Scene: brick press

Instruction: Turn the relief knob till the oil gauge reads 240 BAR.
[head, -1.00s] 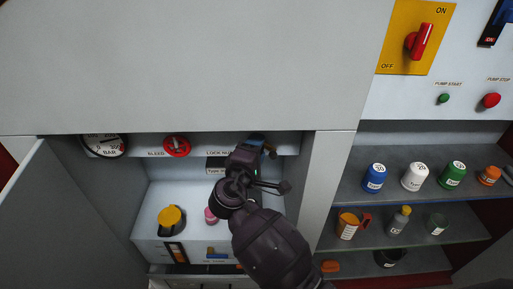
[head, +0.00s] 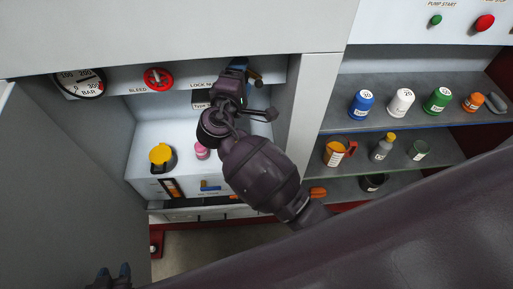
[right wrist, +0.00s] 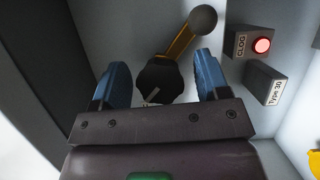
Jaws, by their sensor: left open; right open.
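The black relief knob (right wrist: 158,82), with a white pointer line, sits between the two blue fingers of my right gripper (right wrist: 161,68) in the right wrist view. The fingers are open, one on each side, with visible gaps to the knob. In the head view my right gripper (head: 240,68) is up under the panel's LOCK NUT label and hides the knob. The round oil gauge (head: 83,82) is at the far left of the panel, marked up to 300 BAR; its needle is too small to read surely. My left gripper (head: 114,275) is low at the left, open and empty.
A brass lever with a grey ball (right wrist: 202,20) stands just beyond the knob. A red CLOG lamp (right wrist: 262,45) and a Type 30 block (right wrist: 266,84) are to its right. A red BLEED knob (head: 158,79) is beside the gauge. An open cabinet door (head: 60,190) stands at left.

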